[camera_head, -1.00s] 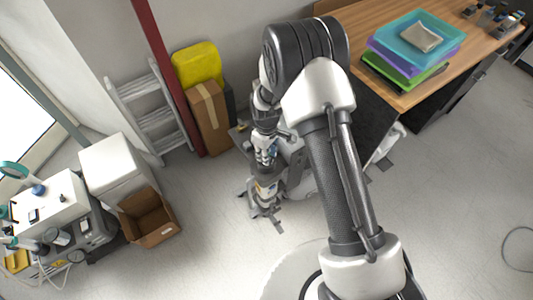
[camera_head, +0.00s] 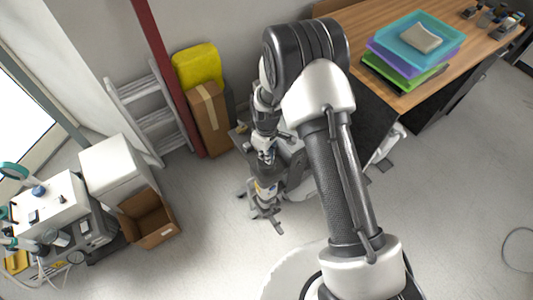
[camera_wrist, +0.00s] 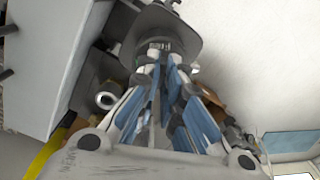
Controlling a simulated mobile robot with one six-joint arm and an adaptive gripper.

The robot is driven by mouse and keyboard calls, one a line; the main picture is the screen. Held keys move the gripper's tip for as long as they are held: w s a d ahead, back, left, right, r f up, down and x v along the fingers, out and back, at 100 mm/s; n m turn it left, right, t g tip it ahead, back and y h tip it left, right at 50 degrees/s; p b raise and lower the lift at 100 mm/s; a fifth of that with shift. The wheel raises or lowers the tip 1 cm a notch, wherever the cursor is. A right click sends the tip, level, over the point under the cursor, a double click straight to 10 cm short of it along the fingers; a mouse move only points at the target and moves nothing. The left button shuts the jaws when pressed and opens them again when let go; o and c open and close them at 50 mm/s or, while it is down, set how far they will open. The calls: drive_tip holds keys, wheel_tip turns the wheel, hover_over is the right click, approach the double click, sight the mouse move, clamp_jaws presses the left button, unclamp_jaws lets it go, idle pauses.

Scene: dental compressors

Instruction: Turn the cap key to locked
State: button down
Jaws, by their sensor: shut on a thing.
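My gripper (camera_wrist: 160,75) fills the lower middle of the wrist view, its blue-and-grey fingers converging. They are shut on a small part in front of a grey rounded plate (camera_wrist: 172,22); I take that part to be the cap key, but the fingers mostly hide it. Whether it stands at locked cannot be told. In the head view my gripper (camera_head: 266,157) points down at a grey machine (camera_head: 292,160) by the wall, and my arm hides much of that machine.
A wooden desk (camera_head: 375,42) with stacked coloured trays stands at the right. A cardboard box (camera_head: 209,120) and a yellow container (camera_head: 196,66) stand by a red post (camera_head: 168,75). An open carton (camera_head: 149,217) is at the left. The floor in front is clear.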

drive_tip(key=m+b, duration=0.1)
drive_tip(key=m, duration=0.4)
drive_tip(key=shift+m, duration=0.4)
drive_tip(key=m, duration=0.6)
drive_tip(key=shift+m+b, duration=0.3)
drive_tip(key=shift+m, duration=0.1)
idle(0.8)
drive_tip(key=c, duration=1.7)
unclamp_jaws()
wheel_tip(320, 180, up, 12)
